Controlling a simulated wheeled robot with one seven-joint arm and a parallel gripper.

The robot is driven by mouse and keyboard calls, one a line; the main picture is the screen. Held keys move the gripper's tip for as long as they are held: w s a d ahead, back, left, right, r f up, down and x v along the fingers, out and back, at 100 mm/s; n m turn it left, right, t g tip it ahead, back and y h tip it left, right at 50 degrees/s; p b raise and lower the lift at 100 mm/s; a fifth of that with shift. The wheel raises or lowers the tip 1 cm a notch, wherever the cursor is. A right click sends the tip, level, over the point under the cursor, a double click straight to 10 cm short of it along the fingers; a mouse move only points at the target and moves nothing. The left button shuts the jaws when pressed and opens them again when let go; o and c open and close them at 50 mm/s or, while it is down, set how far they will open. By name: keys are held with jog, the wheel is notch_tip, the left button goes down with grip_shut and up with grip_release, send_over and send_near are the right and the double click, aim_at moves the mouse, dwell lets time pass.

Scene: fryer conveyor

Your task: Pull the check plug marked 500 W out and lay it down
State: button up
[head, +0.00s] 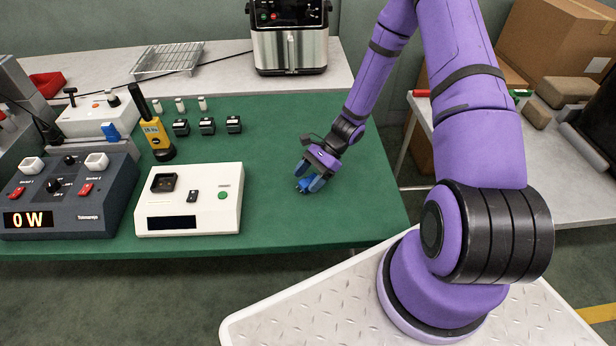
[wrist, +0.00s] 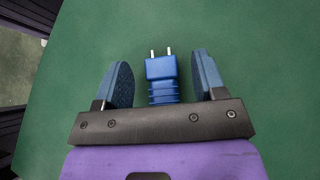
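A blue two-pin plug (wrist: 162,80) lies on the green table top between the two fingers of my gripper (wrist: 163,82) in the wrist view, with its pins pointing away from the gripper. Gaps show on both sides of the plug, so the gripper is open and not holding it. No marking on it can be read. In the head view my gripper (head: 310,181) is low over the right part of the green table, with blue at its fingers. Another blue piece (head: 110,132) is by the white box at the left; I cannot tell its marking.
A dark grey meter (head: 68,202) reads 0 W at the left. A white tester (head: 190,200) with a blank display stands to its right. A yellow handheld device (head: 157,138) and several small black blocks (head: 207,126) stand behind. The green table (head: 300,225) is clear around my gripper.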

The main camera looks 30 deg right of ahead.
jog(key=v, duration=1.1)
notch_tip(320, 180, up, 13)
jog(key=a+n+h, duration=0.1)
jog(key=n+h, duration=0.2)
jog(key=n, duration=0.2)
jog(key=s+a+r+n+t+h, duration=0.1)
jog(key=s+r+n+h, duration=0.15)
jog(key=r, duration=0.35)
jog(key=s+a+r+n+h, duration=0.1)
jog(key=s+a+r+n, duration=0.15)
jog(key=r, duration=0.45)
jog(key=s+r+n+t+h, duration=0.3)
jog(key=s+r+n+t, duration=0.3)
jog(key=s+r, duration=0.8)
jog(key=shift+s+a+r+h, duration=0.25)
jog(key=shift+s+a+h, duration=0.1)
jog(key=shift+s, duration=1.7)
